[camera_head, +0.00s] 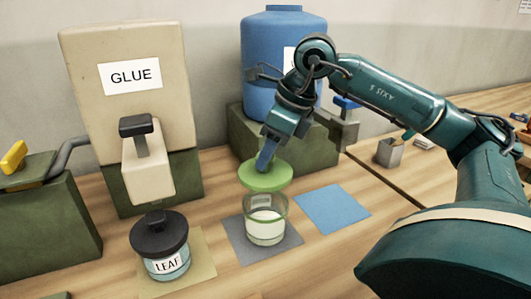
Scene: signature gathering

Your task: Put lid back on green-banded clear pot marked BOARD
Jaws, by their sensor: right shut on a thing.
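The clear pot (265,229) with a green band at its rim stands upright on a grey mat (241,243). It holds something white; a pale label shows through its wall, but I cannot read it. My right gripper (267,156) is shut on the green lid (265,178), apparently by its blue knob. The lid is above the pot, roughly level, with a small gap between lid and rim. The fingertips are partly hidden against the knob. My left gripper is not in view.
A pot marked LEAF (166,266) with a dark lid stands left on a tan mat (202,262). A GLUE dispenser (84,48) and a blue tank (265,50) stand behind. A blue mat (333,208) at right is bare. A small metal holder (389,153) stands further right.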

